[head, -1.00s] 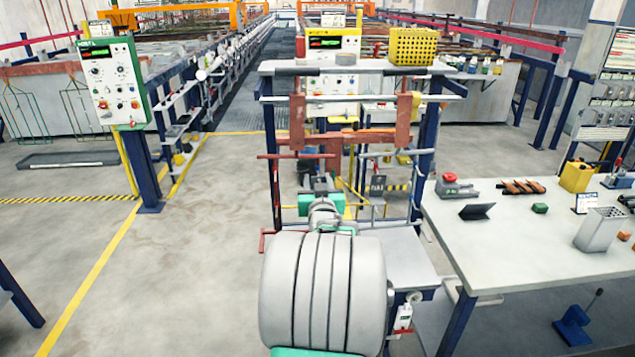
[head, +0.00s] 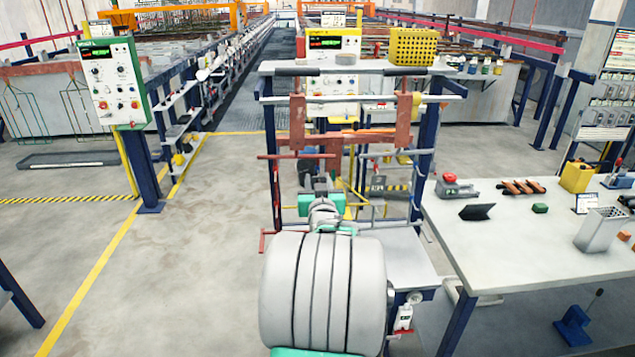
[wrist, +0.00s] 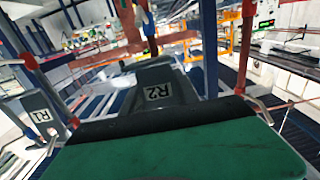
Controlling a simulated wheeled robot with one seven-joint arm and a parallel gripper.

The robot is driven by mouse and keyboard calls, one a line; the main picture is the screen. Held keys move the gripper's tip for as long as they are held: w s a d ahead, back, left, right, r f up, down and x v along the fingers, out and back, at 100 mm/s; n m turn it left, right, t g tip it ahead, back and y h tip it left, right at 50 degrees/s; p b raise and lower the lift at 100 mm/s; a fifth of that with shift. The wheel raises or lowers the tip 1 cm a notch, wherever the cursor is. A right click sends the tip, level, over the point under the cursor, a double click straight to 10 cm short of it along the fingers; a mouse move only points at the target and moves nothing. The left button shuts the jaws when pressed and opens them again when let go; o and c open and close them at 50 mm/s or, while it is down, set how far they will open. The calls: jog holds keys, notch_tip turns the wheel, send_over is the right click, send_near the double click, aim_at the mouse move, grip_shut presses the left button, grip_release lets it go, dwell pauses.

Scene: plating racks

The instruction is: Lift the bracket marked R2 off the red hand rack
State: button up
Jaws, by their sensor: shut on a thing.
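The red hand rack (head: 330,146) hangs in the middle of the head view, below the top shelf of a blue-legged stand. My gripper (head: 320,190) is in front of the rack's lower part. In the wrist view the dark grey bracket marked R2 (wrist: 160,93) is upright just beyond my green-padded gripper (wrist: 170,115), with its label facing me. My gripper is shut on its lower part, which the near finger hides. A grey bracket marked R1 (wrist: 42,116) is to the left, apart from R2. Whether R2 still touches its hook is not clear.
The stand (head: 423,150) has posts and bars close around my gripper. A yellow perforated basket (head: 411,47) sits on its top shelf. A pale worktable (head: 520,240) with several small items is at right. The floor at left is clear.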

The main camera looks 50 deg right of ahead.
jog(key=shift+r, duration=0.25)
grip_shut()
jog(key=shift+s+a+r, duration=0.15)
jog(key=shift+r, duration=0.2)
jog(key=shift+s+a+r+b, duration=0.3)
jog(key=shift+s+a+b, duration=0.05)
